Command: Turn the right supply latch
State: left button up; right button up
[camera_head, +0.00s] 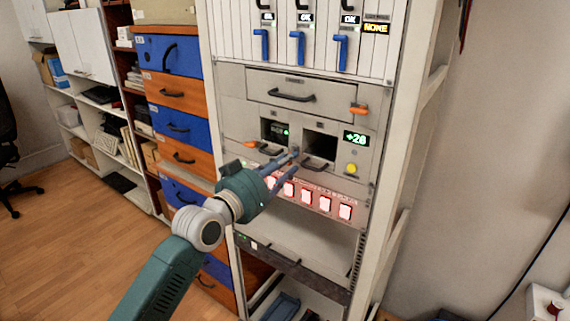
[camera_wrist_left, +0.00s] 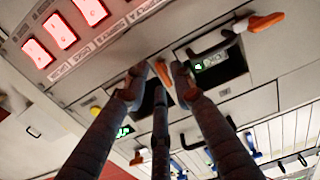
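The right supply latch (camera_wrist_left: 163,73) is a small orange lever on the grey rack panel, between the two supply bays. In the wrist view it shows between the fingertips of my left gripper (camera_wrist_left: 160,80). The fingers stand apart on either side of it; contact cannot be told. In the head view my left gripper (camera_head: 293,160) is at the panel, below and between the bays, and largely covers this latch. The left supply latch (camera_head: 250,144) is orange and lies roughly sideways; it also shows in the wrist view (camera_wrist_left: 265,22). My right gripper is not in view.
The right bay (camera_head: 320,147) is dark, with a handle below. The left bay (camera_head: 275,131) has a green light. Lit red-white switches (camera_head: 345,211) run below. A drawer (camera_head: 307,92) with another orange latch (camera_head: 359,108) is above. Blue and orange drawers (camera_head: 170,93) stand left.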

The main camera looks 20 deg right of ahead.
pick_arm(q)
jog(key=shift+a, duration=0.1)
jog(key=v, duration=1.2)
